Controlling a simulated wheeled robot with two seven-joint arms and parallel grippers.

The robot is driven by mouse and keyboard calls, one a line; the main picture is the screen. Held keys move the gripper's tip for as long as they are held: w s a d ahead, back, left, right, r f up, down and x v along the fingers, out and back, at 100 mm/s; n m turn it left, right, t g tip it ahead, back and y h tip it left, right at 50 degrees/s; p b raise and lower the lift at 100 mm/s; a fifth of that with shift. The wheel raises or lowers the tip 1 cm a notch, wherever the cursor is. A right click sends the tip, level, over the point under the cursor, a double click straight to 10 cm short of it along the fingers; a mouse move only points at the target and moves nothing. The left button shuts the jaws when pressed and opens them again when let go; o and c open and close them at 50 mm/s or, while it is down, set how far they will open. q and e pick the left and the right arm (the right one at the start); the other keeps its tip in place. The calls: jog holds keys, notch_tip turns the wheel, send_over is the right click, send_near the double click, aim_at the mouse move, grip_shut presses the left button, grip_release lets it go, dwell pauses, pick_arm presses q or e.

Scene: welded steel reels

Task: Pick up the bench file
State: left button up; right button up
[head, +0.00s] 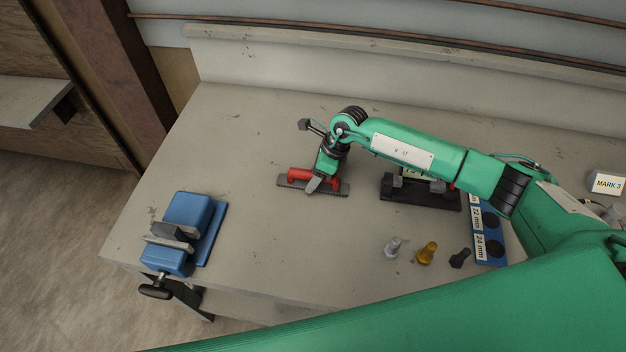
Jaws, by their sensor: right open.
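The bench file (299,174) lies flat on the workbench (240,150), left of the middle of the head view. It has a red handle on top and a long dark grey plate below, and my gripper hides part of it. My right gripper (314,183) is open and points down over the file's handle. One light grey finger shows in front of the handle, and the other is hidden. I cannot tell whether the fingers touch the handle. My left gripper is not in view.
A blue vise (188,215) sits at the bench's left edge. Right of the file are a black holder (410,197), several small bolts (427,252) and a blue labelled strip (489,248). A MARK 3 block (607,184) stands far right. The bench's back left is clear.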

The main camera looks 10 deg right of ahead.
grip_shut()
dwell(0.3)
dwell(0.3)
jog(key=shift+r+p, duration=0.35)
jog(key=shift+p, duration=0.15)
jog(key=shift+w+r+b, duration=0.1)
jog(key=shift+r+b, duration=0.25)
notch_tip(320, 180, up, 19)
jog(key=b, duration=0.5)
jog(key=shift+r, duration=0.1)
